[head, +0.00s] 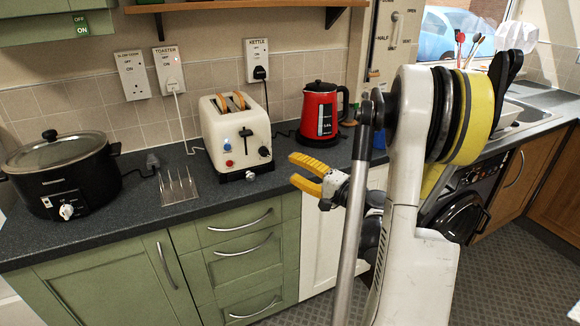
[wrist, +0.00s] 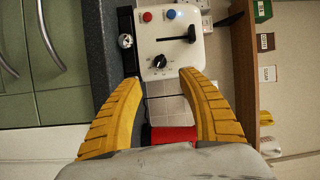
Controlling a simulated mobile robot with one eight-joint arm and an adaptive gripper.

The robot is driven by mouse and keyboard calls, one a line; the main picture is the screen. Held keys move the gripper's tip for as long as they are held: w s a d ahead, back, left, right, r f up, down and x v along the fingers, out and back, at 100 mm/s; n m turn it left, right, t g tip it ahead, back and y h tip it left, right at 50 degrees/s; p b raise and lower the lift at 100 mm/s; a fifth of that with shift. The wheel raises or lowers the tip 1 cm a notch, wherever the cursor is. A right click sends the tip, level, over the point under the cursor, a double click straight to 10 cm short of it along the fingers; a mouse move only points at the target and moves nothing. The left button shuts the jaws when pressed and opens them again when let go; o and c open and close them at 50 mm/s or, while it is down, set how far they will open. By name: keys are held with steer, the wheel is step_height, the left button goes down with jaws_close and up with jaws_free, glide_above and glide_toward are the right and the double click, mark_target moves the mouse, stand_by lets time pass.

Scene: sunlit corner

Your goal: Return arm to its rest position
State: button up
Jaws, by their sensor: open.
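My gripper (head: 308,176) has yellow ridged fingers and is open and empty. In the head view it hangs in front of the worktop edge, to the right of the toaster and below the kettle. In the wrist view the open fingers (wrist: 165,95) are spread wide, with nothing between them. My white arm stands on the right side of the head view and hides part of the worktop and cupboards behind it.
A cream toaster (head: 238,136) holding bread, a red kettle (head: 320,114), a black slow cooker (head: 62,178) and a toast rack (head: 178,187) stand on the dark worktop (head: 140,215). Green drawers (head: 240,240) lie below. A wooden shelf (head: 220,5) is above. The floor (head: 500,285) at lower right is clear.

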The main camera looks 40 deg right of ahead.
stand_by(0.4)
steer(key=a+n+g+y, duration=0.2)
steer(key=a+n+g, duration=0.4)
steer(key=a, duration=1.4)
steer(key=s+a+n+g+h, duration=0.2)
steer(key=s+a+n, duration=0.2)
steer(key=s, duration=0.4)
steer(key=s+a+f+n+g+h, duration=0.1)
steer(key=s+a+n+g+h, duration=0.1)
steer(key=s+a+n, duration=0.3)
steer(key=s+a, duration=0.2)
steer(key=s, duration=0.1)
steer(key=shift+s+a+n+g, duration=0.2)
steer(key=shift+n+g, duration=0.1)
steer(key=shift+g, duration=0.1)
